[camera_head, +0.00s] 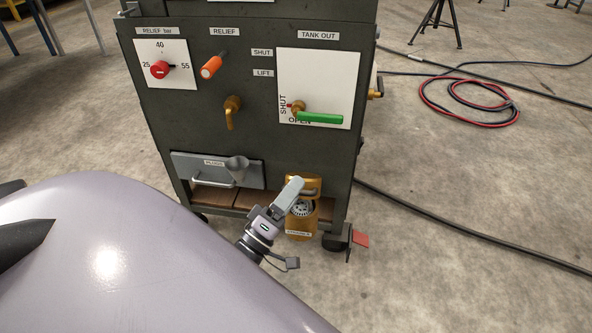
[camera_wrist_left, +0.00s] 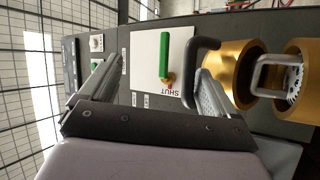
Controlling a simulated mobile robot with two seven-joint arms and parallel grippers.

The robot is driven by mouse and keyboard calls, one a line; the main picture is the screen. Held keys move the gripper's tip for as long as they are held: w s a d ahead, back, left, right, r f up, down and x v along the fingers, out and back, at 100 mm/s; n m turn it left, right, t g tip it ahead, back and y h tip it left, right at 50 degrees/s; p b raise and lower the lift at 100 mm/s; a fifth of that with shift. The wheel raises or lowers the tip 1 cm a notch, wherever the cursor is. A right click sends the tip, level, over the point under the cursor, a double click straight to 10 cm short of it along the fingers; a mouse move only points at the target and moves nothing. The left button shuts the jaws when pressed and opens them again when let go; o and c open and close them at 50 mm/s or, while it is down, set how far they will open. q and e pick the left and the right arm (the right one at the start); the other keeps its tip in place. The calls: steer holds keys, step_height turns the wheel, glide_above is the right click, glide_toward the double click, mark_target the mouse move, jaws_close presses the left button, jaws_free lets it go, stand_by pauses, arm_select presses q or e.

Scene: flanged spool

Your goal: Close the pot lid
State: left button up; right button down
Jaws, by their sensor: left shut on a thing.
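The brass pot (camera_head: 300,223) stands at the lower right of the cart, with its mouth open and a grey perforated basket (camera_head: 301,208) inside. The pot (camera_wrist_left: 300,52) and the basket's loop handle (camera_wrist_left: 262,76) also show in the left wrist view. The brass lid (camera_head: 312,181) stands raised at the back of the pot, off its mouth; it also shows in the left wrist view (camera_wrist_left: 228,72). My left gripper (camera_head: 295,188) is at the lid, shut on its dark bar handle (camera_wrist_left: 201,60). The gripper hides part of the lid and pot. My right gripper is not in view.
The cart panel (camera_head: 190,110) rises behind, with a red knob (camera_head: 159,70), an orange handle (camera_head: 211,67) and a green lever (camera_head: 320,118). A grey drawer (camera_head: 213,173) is left of the pot. A black cable (camera_head: 470,229) crosses the floor at right.

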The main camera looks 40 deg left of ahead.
arm_select(q)
steer(key=shift+s+a+r, duration=0.1)
steer(key=shift+s+a, duration=0.05)
steer(key=shift+s, duration=0.2)
steer(key=shift+c, duration=1.1)
steer(key=shift+s+f+b, duration=0.45)
steer(key=shift+s+f, duration=0.2)
steer(key=shift+c, duration=1.3)
steer(key=shift+s+f+b, duration=0.5)
steer(key=shift+s+f, duration=0.55)
